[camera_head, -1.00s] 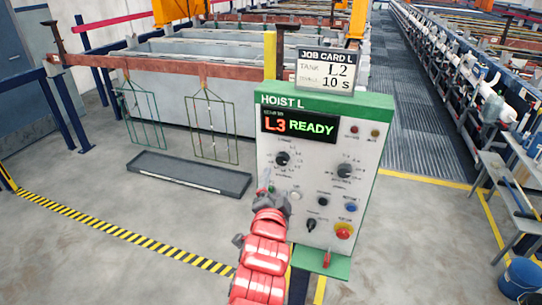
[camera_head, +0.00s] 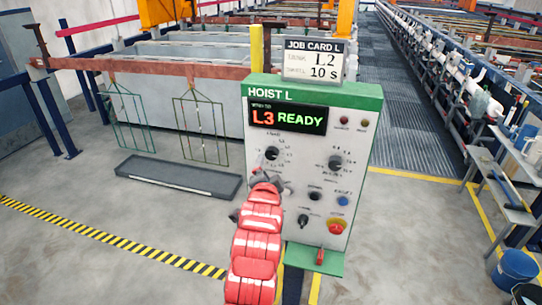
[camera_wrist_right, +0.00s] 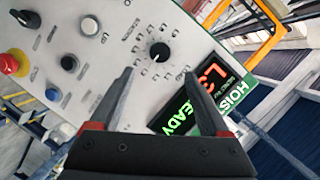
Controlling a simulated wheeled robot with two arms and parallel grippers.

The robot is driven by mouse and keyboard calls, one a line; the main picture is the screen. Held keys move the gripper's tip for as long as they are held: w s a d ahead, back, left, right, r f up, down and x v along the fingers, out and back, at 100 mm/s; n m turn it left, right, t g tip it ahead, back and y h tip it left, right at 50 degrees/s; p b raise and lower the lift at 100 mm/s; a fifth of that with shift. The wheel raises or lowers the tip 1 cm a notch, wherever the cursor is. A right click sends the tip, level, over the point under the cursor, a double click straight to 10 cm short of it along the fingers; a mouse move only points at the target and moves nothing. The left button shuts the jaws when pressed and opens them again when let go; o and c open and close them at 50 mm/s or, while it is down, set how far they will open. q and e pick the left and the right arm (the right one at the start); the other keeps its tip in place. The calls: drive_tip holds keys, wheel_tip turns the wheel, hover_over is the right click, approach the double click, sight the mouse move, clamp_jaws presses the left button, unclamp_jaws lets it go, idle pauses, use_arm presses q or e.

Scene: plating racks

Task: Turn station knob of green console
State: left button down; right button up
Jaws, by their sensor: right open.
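The green console (camera_head: 362,96), labelled HOIST L, stands upright in front of me, with a white face and a display reading L3 READY. The upper-left black knob (camera_head: 271,153) has a ring of markings; I take it as the station knob. It also shows in the right wrist view (camera_wrist_right: 159,51), with its white pointer line. My right gripper (camera_head: 268,182) is just below this knob in the head view. In the right wrist view the gripper (camera_wrist_right: 155,82) is open and empty, its fingers to either side below the knob, apart from it. My left gripper is not in view.
A second dial (camera_head: 335,162), small black knobs, a blue button (camera_head: 343,201) and a red emergency button (camera_head: 336,227) share the panel. A job card (camera_head: 314,60) reading L2, 10 S stands on top. A black tray (camera_head: 180,177) lies on the floor to the left.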

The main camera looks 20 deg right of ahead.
sight(271, 155)
drive_tip(key=p+x, duration=0.1)
drive_tip(key=x, duration=0.3)
drive_tip(key=p+x, duration=0.2)
drive_tip(key=x, duration=0.2)
drive_tip(key=shift+w+d+r, duration=0.1)
drive_tip(key=shift+w+r, duration=0.05)
drive_tip(key=shift+w, duration=0.2)
drive_tip(key=shift+w+d+f, duration=0.25)
drive_tip(key=shift+w, duration=0.3)
